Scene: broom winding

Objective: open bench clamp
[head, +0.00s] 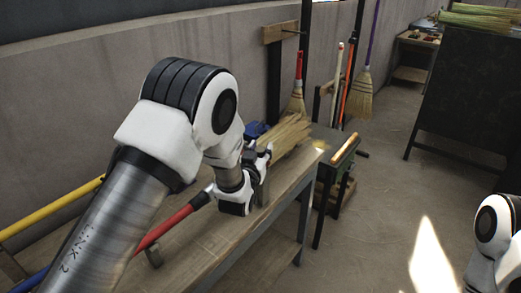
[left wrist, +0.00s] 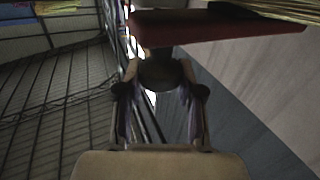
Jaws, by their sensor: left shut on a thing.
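My left gripper (head: 262,170) is at the bench, beside the bristles of a broom (head: 288,134) that lies along the bench top with its red handle (head: 175,220) toward me. A grey upright piece (head: 265,190), seemingly part of the bench clamp, stands at the gripper, mostly hidden by it. In the left wrist view, the fingers (left wrist: 160,100) are shut on a dark rounded piece (left wrist: 160,72), likely of the clamp, just under a dark red bar (left wrist: 220,24). Whether the clamp jaws are open is hidden. My right arm shows at the right edge; its gripper is out of view.
Blue parts (head: 254,130) sit behind the gripper. A small stand (head: 338,165) with a wooden bar is right of the bench (head: 220,242). Brooms (head: 360,95) lean by the wall.

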